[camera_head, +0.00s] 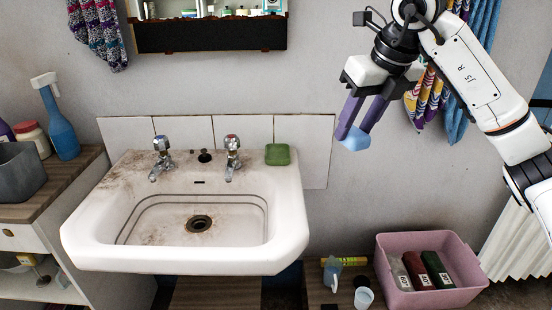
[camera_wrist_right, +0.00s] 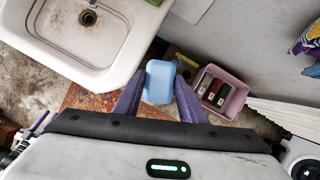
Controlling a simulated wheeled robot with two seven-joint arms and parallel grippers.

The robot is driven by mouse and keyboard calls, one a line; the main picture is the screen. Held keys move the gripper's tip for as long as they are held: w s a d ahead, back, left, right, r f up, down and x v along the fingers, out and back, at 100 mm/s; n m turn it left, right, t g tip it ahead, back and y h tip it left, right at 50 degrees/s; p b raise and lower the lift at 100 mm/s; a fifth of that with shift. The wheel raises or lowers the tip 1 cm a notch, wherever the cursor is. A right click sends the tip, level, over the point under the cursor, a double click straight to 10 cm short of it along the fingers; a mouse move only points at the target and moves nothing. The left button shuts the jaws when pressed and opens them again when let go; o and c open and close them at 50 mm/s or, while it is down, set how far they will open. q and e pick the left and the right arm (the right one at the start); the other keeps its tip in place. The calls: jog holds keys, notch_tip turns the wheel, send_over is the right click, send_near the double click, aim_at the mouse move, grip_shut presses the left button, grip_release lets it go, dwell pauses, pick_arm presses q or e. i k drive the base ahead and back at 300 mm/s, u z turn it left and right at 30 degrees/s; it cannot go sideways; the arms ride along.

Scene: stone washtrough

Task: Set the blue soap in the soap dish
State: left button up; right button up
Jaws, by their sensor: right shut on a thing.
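The blue soap (camera_head: 355,143) is held between the purple fingers of my right gripper (camera_head: 354,128), in the air to the right of the washbasin and in front of the wall. In the right wrist view, the soap (camera_wrist_right: 159,80) sits between the two fingers, clear of the basin. A small green, rounded block-like thing (camera_head: 277,154) sits on the basin's back right ledge; I cannot tell whether it is the soap dish or a bar of soap. My left gripper is not in view.
The white stained washbasin (camera_head: 285,240) has two taps (camera_head: 232,158) on its back ledge, left of the green thing. A pink bin (camera_head: 388,246) with several bottles stands below right. A side cabinet (camera_head: 60,190) with a blue spray bottle (camera_head: 58,130) is at left.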

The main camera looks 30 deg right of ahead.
aim_at(278, 156)
jog(key=i, duration=1)
